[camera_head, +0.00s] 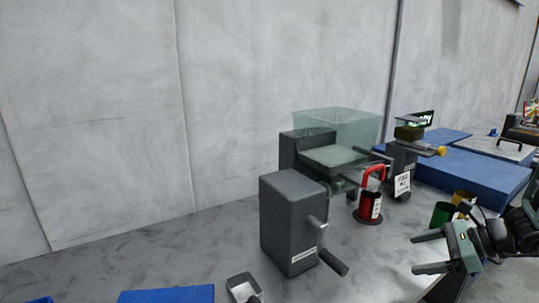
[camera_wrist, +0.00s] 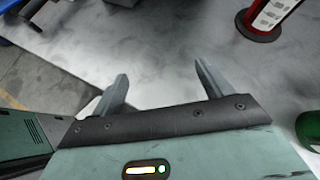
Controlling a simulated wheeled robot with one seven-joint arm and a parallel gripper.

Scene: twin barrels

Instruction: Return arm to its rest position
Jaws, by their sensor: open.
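My gripper (camera_head: 415,254) is at the lower right of the head view, held out over the front edge of the grey table, fingers pointing left. In the wrist view my gripper (camera_wrist: 160,82) shows two fingers spread apart with only the floor and table surface between and beyond them. It is open and empty. My arm reaches in from the right edge of the head view. A green can (camera_head: 442,214) and a yellow can stand close behind the gripper; a green rounded shape, partly cut off, shows at the wrist view's right edge.
A dark grey box with a crank (camera_head: 290,222) stands on the table (camera_head: 200,245). Behind it is a machine with a clear cover (camera_head: 345,127). A red lantern-like can (camera_head: 370,205) stands right of the box. Blue mats (camera_head: 470,170) lie at the right. The table's left part is mostly clear.

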